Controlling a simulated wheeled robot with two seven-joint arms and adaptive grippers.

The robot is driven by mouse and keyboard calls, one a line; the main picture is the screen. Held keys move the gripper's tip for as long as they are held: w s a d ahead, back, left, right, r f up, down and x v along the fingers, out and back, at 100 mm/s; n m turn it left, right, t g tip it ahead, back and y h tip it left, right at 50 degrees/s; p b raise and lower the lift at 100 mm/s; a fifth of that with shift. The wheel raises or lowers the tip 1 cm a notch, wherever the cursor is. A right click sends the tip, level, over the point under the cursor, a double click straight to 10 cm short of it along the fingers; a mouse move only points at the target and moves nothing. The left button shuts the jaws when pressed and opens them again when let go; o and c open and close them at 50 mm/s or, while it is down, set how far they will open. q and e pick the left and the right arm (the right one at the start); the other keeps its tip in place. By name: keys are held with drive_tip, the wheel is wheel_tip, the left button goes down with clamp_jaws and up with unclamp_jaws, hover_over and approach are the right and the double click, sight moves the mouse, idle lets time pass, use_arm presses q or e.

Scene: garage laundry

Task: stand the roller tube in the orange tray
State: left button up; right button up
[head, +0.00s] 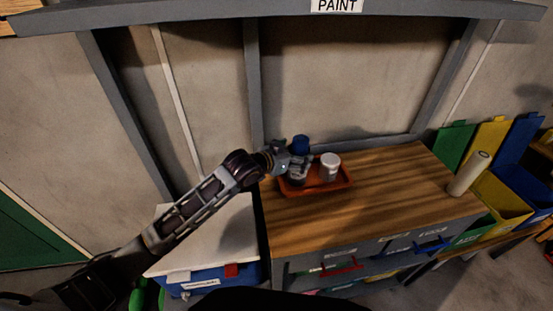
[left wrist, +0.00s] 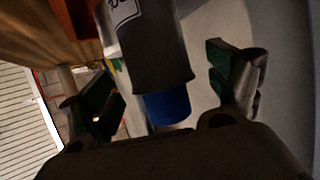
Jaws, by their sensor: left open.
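The roller tube (head: 470,173) is a pale cream cylinder standing, slightly tilted in the picture, near the right end of the wooden worktop. The orange tray (head: 345,180) is at the worktop's left back; part of it also shows in the left wrist view (left wrist: 80,18). A can with a blue cap (head: 301,144) and a white lidded jar (head: 330,168) stand in it. My left gripper (head: 297,166) is at the tray's left side. In the left wrist view its open fingers (left wrist: 160,75) are on either side of the grey, blue-capped can (left wrist: 155,50). My right gripper is not in view.
The wooden worktop (head: 400,190) is clear between tray and roller tube. Green, yellow and blue bins (head: 490,195) stand at the right. A white-topped blue box (head: 225,225) is left of the worktop. A grey-framed wall is close behind.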

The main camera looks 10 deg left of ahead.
use_arm(q)
drive_tip(key=v, duration=0.9)
drive_tip(key=shift+s, duration=0.2)
drive_tip(key=shift+a, duration=0.15)
idle(0.3)
drive_tip(key=shift+s, duration=0.1)
